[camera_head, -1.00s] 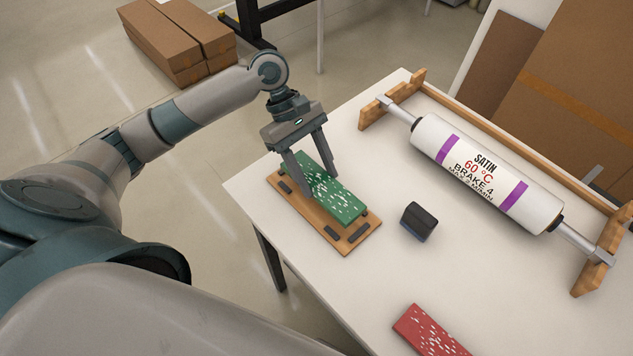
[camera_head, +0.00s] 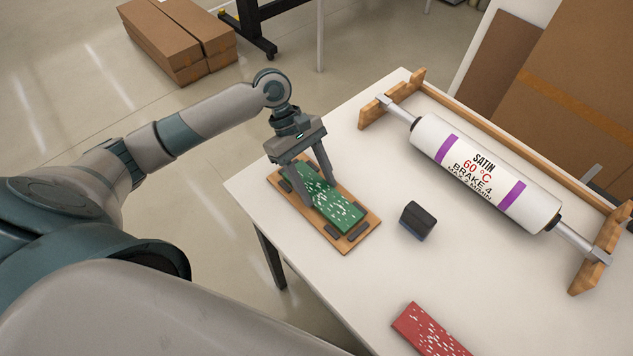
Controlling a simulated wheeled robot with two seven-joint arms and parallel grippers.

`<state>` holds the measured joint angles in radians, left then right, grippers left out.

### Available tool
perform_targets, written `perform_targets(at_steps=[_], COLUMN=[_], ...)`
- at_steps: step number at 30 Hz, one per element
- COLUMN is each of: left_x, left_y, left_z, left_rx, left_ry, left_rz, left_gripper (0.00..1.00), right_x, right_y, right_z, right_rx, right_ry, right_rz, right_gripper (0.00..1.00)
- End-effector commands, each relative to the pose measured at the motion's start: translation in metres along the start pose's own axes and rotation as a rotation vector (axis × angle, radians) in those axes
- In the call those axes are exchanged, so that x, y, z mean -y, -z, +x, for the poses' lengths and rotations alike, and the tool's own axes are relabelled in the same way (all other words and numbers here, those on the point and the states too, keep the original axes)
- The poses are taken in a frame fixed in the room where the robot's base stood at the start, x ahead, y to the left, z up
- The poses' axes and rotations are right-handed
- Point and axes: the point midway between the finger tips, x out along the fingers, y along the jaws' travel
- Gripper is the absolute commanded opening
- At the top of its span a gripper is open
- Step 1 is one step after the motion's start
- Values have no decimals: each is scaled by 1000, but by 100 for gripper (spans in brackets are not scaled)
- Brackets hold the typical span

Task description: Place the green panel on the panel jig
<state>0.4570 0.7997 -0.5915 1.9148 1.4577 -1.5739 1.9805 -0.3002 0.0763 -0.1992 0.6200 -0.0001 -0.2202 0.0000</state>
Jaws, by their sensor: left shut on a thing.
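The green panel (camera_head: 338,210), flecked with white, is at the brown panel jig (camera_head: 363,238) on the white table. It lies lengthwise along the jig, between the dark pads at its edges. It looks down on the jig or very close to it; I cannot tell if it touches all along. My left gripper (camera_head: 318,194) is shut on the green panel across its width, fingers pointing down. The fingers hide part of the panel and jig. My right gripper is not in view.
A dark block (camera_head: 418,220) stands right of the jig. A red panel (camera_head: 428,331) lies at the table's front. A large white roll (camera_head: 486,172) rests in a wooden stand (camera_head: 520,150) at the right. The table (camera_head: 335,300) is clear between them.

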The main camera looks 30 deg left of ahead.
Motion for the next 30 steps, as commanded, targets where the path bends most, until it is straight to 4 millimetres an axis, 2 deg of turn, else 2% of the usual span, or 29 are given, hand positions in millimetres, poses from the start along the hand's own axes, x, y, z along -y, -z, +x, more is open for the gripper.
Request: perform_targets(at_steps=[2,3,5,18,23,30], left_x=[0,0,0,0,-1,-1], left_y=[0,1,1,0,1,1], left_z=[0,1,1,-1,-16,-55], left_rx=[0,0,0,0,-2,-3], left_ry=[0,0,0,0,-3,-2], left_rz=[0,0,0,-1,-1,0], left_gripper=[22,57,68,68,68,68], right_x=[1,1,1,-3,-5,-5], right_y=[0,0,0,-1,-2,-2], right_z=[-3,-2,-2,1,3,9], right_rx=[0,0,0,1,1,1], right_ry=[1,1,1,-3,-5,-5], right_rz=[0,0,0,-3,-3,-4], right_gripper=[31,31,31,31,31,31])
